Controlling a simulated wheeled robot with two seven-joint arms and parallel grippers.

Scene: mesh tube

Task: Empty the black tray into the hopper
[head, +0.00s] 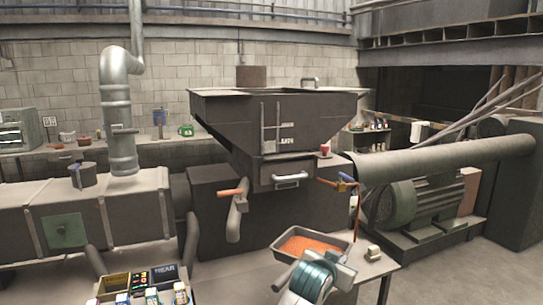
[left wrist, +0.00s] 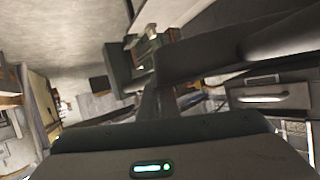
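The tray (head: 279,251) looks dark grey and holds orange granules (head: 308,245). It sits level on a grey table in front of the hopper. The hopper (head: 230,118) is a large dark funnel standing behind and above the tray, with a wide flared top; its inside is hidden. My left gripper (head: 343,275) is at the tray's near side, below a wrist with teal bands. Its fingers are too small and hidden to tell whether they touch the tray. The left wrist view shows the dark gripper housing and no clear fingertips. My right gripper is not in view.
A cream block (head: 373,253) lies on the table right of the tray. An orange-handled lever (head: 340,184) hangs above it. A green motor (head: 405,208) and a thick pipe (head: 445,158) stand at the right. Small labelled containers (head: 150,285) are at the lower left.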

